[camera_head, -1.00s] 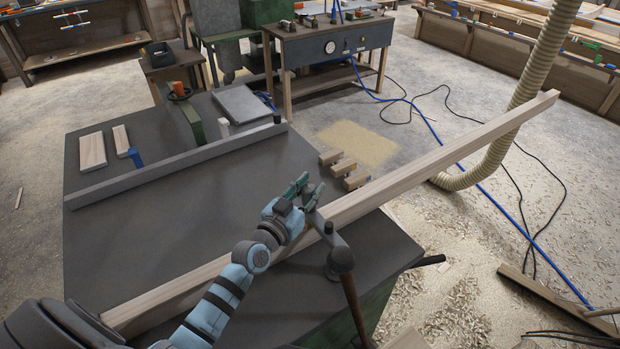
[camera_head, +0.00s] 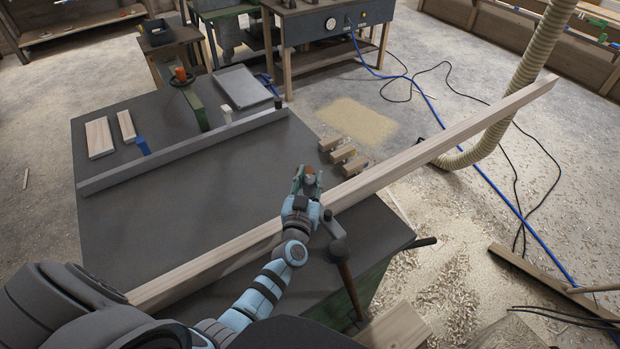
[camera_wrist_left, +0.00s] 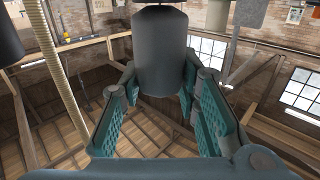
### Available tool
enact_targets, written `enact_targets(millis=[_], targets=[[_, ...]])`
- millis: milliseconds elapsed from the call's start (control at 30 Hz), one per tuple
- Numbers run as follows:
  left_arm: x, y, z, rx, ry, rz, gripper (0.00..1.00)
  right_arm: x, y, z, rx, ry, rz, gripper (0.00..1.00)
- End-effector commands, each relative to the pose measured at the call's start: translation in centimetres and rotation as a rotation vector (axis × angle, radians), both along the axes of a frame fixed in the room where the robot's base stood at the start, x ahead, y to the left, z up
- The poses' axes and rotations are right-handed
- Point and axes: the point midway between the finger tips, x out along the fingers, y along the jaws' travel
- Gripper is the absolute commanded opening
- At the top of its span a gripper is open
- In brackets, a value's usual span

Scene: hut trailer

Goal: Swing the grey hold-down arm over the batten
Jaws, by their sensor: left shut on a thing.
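The long pale batten (camera_head: 440,146) lies diagonally across the dark table and sticks out far past its right edge. The grey hold-down arm (camera_head: 333,226) sits on its pivot post at the table's right side and reaches toward the batten; its far end is hidden by my gripper. My left gripper (camera_head: 308,179) is at that end, just above the batten's far side. In the left wrist view a grey cylinder (camera_wrist_left: 163,55), seemingly the arm's end piece, stands between the fingers (camera_wrist_left: 165,110), and the gripper is shut on it. My right gripper is not in view.
A grey fence bar (camera_head: 190,150) crosses the dark table (camera_head: 220,190). A ribbed hose (camera_head: 540,60) hangs behind the batten's free end. A dark handle (camera_head: 423,242) sticks out at the right.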

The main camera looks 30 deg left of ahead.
Motion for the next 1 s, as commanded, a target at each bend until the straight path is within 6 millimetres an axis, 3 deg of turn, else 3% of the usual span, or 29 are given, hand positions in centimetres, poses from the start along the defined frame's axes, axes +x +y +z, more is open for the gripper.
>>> enact_targets(millis=[67,100,233,567,833,1000], targets=[[0.0,0.0,0.1,-0.001,-0.001,0.0,0.01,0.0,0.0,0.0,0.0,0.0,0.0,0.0],[0.0,0.0,0.1,-0.001,-0.001,0.0,0.32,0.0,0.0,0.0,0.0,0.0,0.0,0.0],[0.0,0.0,0.0,-0.001,0.0,-0.001,0.51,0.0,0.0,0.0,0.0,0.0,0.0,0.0],[-0.5,-0.1,-0.1,-0.002,0.001,-0.002,0.51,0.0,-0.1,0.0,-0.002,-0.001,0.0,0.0],[-5.7,-1.6,-0.1,-0.003,0.002,-0.001,0.51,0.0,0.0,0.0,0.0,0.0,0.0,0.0],[-7.3,-2.0,0.0,-0.001,0.001,-0.001,0.51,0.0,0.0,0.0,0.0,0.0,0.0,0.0]])
